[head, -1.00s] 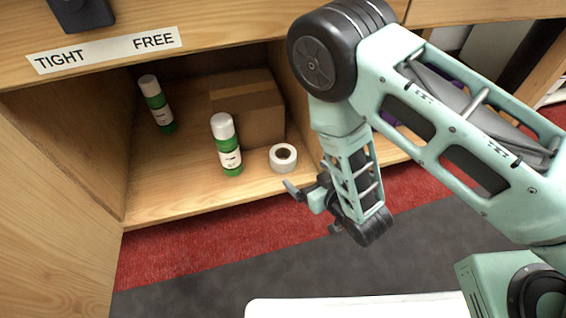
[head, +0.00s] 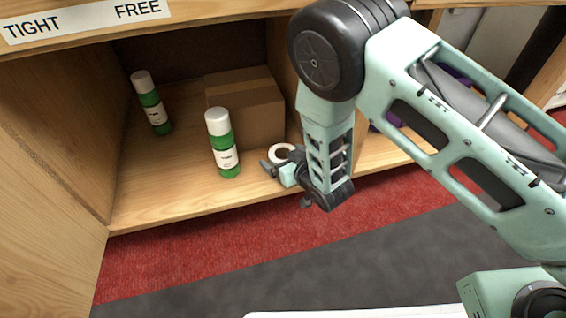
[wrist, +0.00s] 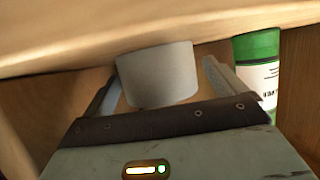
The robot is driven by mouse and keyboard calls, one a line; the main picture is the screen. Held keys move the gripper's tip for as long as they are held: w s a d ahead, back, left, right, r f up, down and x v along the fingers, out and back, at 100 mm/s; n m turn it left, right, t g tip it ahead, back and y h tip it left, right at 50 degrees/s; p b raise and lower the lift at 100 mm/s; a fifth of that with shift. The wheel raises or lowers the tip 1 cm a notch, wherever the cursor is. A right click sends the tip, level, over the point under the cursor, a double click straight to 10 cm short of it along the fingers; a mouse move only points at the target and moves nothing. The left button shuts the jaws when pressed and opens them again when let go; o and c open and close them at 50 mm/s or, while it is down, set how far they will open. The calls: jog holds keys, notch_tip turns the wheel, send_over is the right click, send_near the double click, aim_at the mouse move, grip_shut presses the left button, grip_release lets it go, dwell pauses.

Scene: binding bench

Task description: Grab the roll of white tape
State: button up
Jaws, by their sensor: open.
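The roll of white tape (head: 273,153) stands on the cabinet's lower shelf, in front of a cardboard box. In the head view my gripper (head: 285,180) is right at the roll and hides part of it. In the wrist view the roll (wrist: 157,76) is between the two spread fingers of my gripper (wrist: 163,82), with a visible gap to the right finger. The left finger is close to the roll's side; I cannot tell whether they touch. My gripper is open.
A green bottle with a white cap (head: 224,150) stands just left of the roll. A second green bottle (head: 153,108) is farther back left. The cardboard box (head: 255,105) is behind. A wooden divider is close on the right. The shelf front (head: 160,212) is clear.

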jog(key=c, duration=1.1)
jog(key=shift+r, duration=0.15)
